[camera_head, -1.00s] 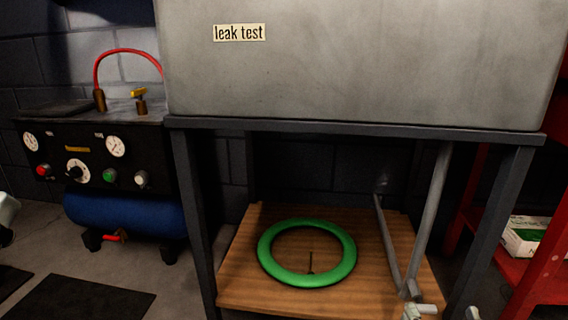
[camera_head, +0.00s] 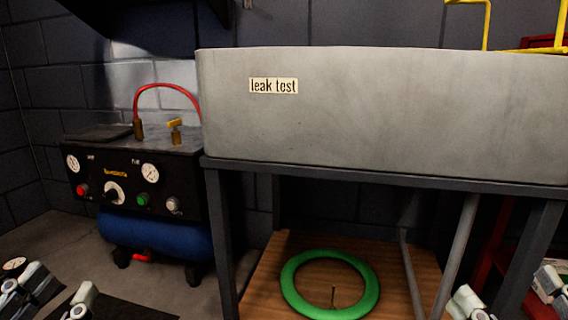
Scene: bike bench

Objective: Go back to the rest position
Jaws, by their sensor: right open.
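My left gripper (camera_head: 62,284) shows at the bottom left corner, over the floor in front of the compressor. The lower parts of both arms are out of view.
A grey leak test tank (camera_head: 380,115) stands on a dark frame. A green ring (camera_head: 290,285) lies on the wooden lower shelf (camera_head: 262,282). A compressor panel (camera_head: 125,180) with a blue tank (camera_head: 155,234) and red hose (camera_head: 165,86) is at left. A red rack (camera_head: 492,252) stands at right.

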